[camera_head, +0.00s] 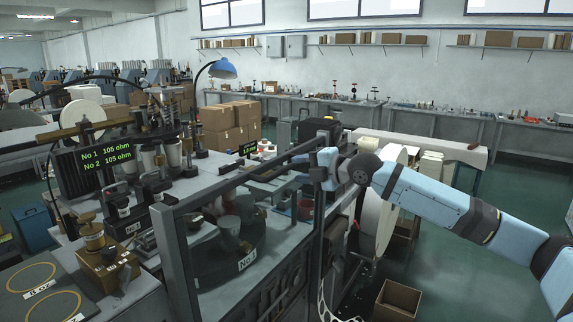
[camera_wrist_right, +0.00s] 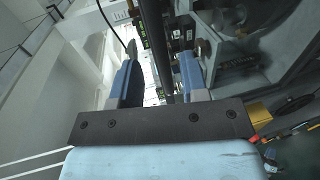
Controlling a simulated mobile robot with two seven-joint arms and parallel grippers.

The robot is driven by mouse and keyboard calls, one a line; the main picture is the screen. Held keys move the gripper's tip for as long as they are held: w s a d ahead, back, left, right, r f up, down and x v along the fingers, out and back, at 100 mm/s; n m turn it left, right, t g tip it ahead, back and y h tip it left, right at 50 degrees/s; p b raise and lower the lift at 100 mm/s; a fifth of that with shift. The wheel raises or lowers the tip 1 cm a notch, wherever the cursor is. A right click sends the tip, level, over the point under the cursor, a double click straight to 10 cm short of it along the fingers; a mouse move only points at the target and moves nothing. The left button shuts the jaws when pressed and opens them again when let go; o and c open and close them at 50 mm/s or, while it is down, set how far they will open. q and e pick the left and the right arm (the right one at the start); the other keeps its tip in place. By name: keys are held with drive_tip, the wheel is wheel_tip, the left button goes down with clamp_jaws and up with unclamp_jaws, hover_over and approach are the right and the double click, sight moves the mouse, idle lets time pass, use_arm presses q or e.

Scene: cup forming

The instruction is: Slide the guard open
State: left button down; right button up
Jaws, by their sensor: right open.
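The guard (camera_head: 174,250) is a grey metal frame with clear panels in the head view. It stands in front of the machine with the round dark table labelled No 1 (camera_head: 247,259). Its dark upright post (camera_head: 318,215) is at its right end. My right gripper (camera_head: 322,170) is at the upper part of this post. In the right wrist view my right gripper (camera_wrist_right: 158,65) has its two blue fingers apart, with a dark bar (camera_wrist_right: 153,40) running between them. I cannot tell whether either finger touches the bar. My left gripper is not in view.
A large pale wheel (camera_head: 385,205) stands just right of the post, close to my right arm. An open cardboard box (camera_head: 397,299) is on the floor below. A display (camera_head: 95,165) and small machine parts stand at the left. The green floor at the right is largely clear.

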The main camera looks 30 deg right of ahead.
sight(289, 169)
drive_tip(key=p+x, duration=0.1)
drive_tip(key=x, duration=0.4)
clamp_jaws()
